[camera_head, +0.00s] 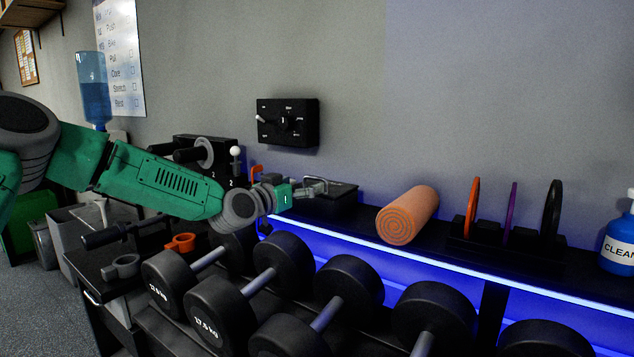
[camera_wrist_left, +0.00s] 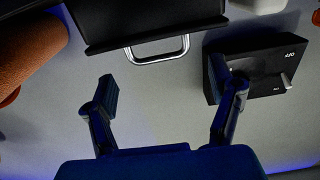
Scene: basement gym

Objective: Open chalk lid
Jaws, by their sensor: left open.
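The chalk box (camera_head: 338,206) is a dark box on the back shelf, left of the orange foam roller. Its dark lid (camera_wrist_left: 150,18) fills the top middle of the left wrist view, with a U-shaped metal handle (camera_wrist_left: 158,55) at its edge. My left gripper (camera_head: 310,188) is at the box's left end in the head view, partly covering it. In the left wrist view my gripper (camera_wrist_left: 164,82) is open and empty, its two fingers spread either side of the handle's line and apart from it. The lid looks shut. My right gripper is out of view.
The orange foam roller (camera_head: 407,215) lies right of the box, then upright discs in a rack (camera_head: 505,240). A black switch panel (camera_head: 287,122) is on the wall above. Several dumbbells (camera_head: 220,308) fill the rack in front, below the shelf.

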